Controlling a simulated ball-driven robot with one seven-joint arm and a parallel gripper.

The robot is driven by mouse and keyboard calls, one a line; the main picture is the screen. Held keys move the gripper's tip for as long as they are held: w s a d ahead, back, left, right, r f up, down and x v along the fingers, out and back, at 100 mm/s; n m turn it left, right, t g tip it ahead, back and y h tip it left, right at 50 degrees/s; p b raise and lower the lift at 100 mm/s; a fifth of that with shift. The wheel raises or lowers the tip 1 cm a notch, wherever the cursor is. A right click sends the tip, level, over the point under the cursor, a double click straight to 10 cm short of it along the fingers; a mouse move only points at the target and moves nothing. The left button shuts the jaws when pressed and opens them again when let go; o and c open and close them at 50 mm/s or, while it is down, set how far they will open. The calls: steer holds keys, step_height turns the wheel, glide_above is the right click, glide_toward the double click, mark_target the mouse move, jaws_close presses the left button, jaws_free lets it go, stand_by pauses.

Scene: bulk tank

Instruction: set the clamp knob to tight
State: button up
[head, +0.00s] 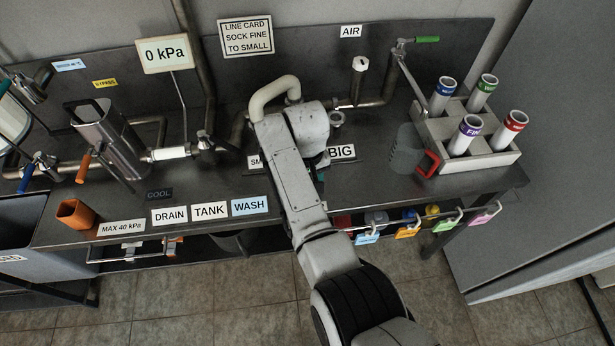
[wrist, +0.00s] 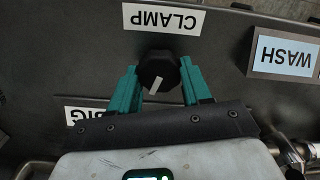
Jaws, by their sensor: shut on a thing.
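The clamp knob (wrist: 158,66) is black with a white pointer mark. In the wrist view the mark points down and slightly left. The knob sits just below the upside-down CLAMP label (wrist: 162,18). My gripper (wrist: 158,76) is shut on the knob, with one teal finger on each side. In the head view my arm hides the knob and the CLAMP label. Only a little teal of my gripper (head: 321,158) shows there. No label reading "tight" can be made out.
The BIG label (head: 341,152) and a partly hidden label starting "SM" (head: 254,162) flank my arm. DRAIN (head: 170,216), TANK (head: 209,211) and WASH (head: 251,206) labels line the bench front. A grey-and-red jug (head: 407,150) and tube rack (head: 480,158) stand at right.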

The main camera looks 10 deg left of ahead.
steer(key=shift+r+n, duration=0.1)
steer(key=shift+n, duration=0.7)
steer(key=o, duration=1.1)
steer(key=shift+c, duration=0.2)
step_height(320, 180, up, 11)
steer(key=shift+p, duration=0.3)
steer(key=shift+f, duration=0.2)
